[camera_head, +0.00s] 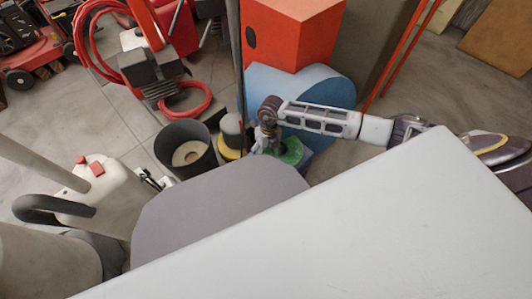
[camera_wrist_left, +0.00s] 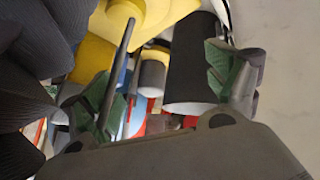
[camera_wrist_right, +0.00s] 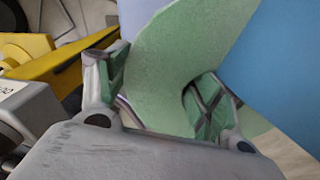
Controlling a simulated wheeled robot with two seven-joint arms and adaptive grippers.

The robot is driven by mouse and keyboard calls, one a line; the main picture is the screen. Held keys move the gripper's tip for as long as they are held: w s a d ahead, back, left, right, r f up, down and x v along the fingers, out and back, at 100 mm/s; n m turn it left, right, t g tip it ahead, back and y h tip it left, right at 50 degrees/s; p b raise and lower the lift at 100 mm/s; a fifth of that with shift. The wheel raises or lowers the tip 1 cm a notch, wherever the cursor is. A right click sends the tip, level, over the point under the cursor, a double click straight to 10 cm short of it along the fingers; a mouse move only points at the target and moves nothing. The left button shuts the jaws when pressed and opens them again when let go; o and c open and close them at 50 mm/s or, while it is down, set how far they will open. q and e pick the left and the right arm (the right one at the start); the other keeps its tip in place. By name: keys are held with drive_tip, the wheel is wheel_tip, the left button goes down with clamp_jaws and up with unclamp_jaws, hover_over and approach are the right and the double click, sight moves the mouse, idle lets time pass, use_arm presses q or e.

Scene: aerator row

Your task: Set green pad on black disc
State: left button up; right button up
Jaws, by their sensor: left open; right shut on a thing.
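The green pad (camera_wrist_right: 185,55) is a flat round pad, held between the fingers of my right gripper (camera_wrist_right: 155,92) in the right wrist view. In the head view, the right gripper (camera_head: 270,142) points down beside the blue drum, and part of the green pad (camera_head: 291,151) shows under it. I cannot pick out the black disc with certainty in any view. My left gripper (camera_wrist_left: 170,88) is open in the left wrist view, with nothing visibly gripped. A black cylinder with a pale end (camera_wrist_left: 192,60) shows beyond its fingers. The left gripper cannot be made out in the head view.
A blue drum (camera_head: 300,85) stands beside the right gripper, with an orange-red box (camera_head: 290,30) behind. A dark open bucket (camera_head: 186,150) and a yellow-based object (camera_head: 231,153) stand to the left. A white slab (camera_head: 380,235) fills the lower right. Red hose (camera_head: 185,102) lies behind.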

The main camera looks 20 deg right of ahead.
use_arm(q)
drive_tip(key=shift+s+a+f, duration=0.1)
drive_tip(key=shift+s+f, duration=0.15)
drive_tip(key=shift+s, duration=0.15)
use_arm(e)
drive_tip(key=shift+d, duration=0.2)
use_arm(q)
drive_tip(key=shift+r, duration=0.1)
drive_tip(key=shift+w+r, duration=0.4)
drive_tip(key=shift+w, duration=0.15)
use_arm(e)
drive_tip(key=shift+w+d, duration=0.1)
use_arm(q)
drive_tip(key=shift+s+f, duration=0.25)
drive_tip(key=shift+s, duration=0.1)
drive_tip(key=shift+r+p, duration=0.1)
drive_tip(key=shift+p, duration=0.2)
drive_tip(key=shift+w+r+p, duration=0.1)
drive_tip(key=shift+r+p, duration=0.6)
drive_tip(key=shift+r, duration=0.05)
use_arm(e)
drive_tip(key=shift+r, duration=0.85)
drive_tip(key=shift+f, duration=0.1)
use_arm(q)
drive_tip(key=shift+r, duration=0.25)
use_arm(e)
drive_tip(key=shift+a, duration=0.35)
